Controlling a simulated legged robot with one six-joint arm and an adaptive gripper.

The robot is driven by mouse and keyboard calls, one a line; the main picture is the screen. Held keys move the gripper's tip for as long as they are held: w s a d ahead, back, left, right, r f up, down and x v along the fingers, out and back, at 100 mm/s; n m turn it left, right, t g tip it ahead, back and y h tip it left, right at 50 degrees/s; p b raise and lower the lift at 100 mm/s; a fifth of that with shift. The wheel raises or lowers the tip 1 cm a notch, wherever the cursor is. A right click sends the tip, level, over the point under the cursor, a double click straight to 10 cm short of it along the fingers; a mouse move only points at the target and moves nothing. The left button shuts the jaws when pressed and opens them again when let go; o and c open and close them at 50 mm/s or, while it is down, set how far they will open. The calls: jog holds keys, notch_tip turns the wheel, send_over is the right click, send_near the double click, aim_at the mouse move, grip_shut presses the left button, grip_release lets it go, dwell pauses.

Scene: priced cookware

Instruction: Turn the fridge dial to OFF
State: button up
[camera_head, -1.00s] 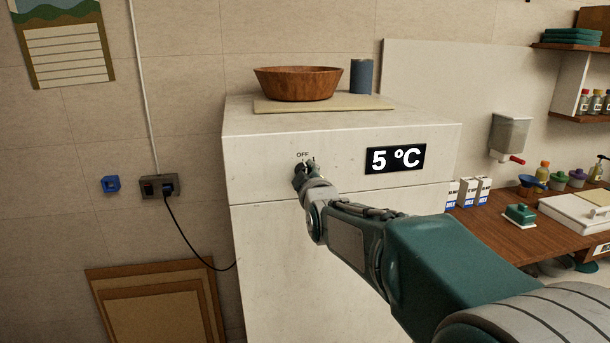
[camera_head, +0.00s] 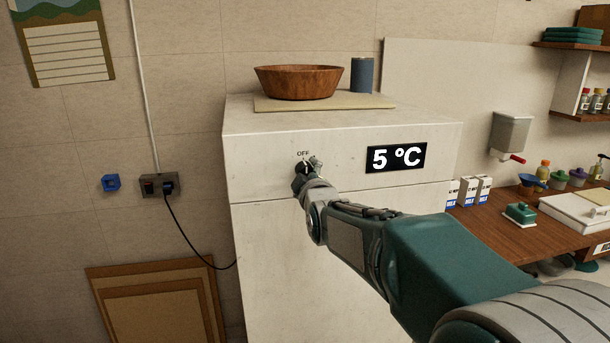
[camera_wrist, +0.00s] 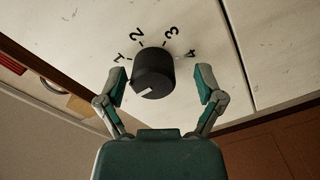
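The fridge dial (camera_wrist: 153,72) is a round black knob on the white fridge front. In the wrist view, the numbers 1 to 4 curve around its upper side, and its white pointer mark aims to the lower left, away from those numbers. My gripper (camera_wrist: 160,76) is open, with one finger on each side of the dial and a visible gap on both sides. In the head view, my gripper (camera_head: 309,166) is at the dial and partly hides it.
The fridge (camera_head: 275,240) carries a display (camera_head: 396,158) reading 5 °C to the right of the dial. A wooden bowl (camera_head: 298,84) and a blue can (camera_head: 362,76) stand on top. A wooden counter (camera_head: 490,232) with cartons is at the right.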

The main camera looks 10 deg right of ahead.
jog(key=shift+r, duration=0.2)
jog(key=shift+s, duration=0.25)
jog(key=s, duration=1.1)
jog(key=shift+s, duration=0.25)
jog(key=shift+f, duration=0.1)
jog(key=s+f+m+g, duration=0.5)
jog(key=s+f+g, duration=0.1)
jog(key=s, duration=0.6)
jog(key=s+f+m+g, duration=0.6)
jog(key=s+f, duration=0.3)
jog(key=s, duration=0.3)
jog(key=shift+f, duration=0.15)
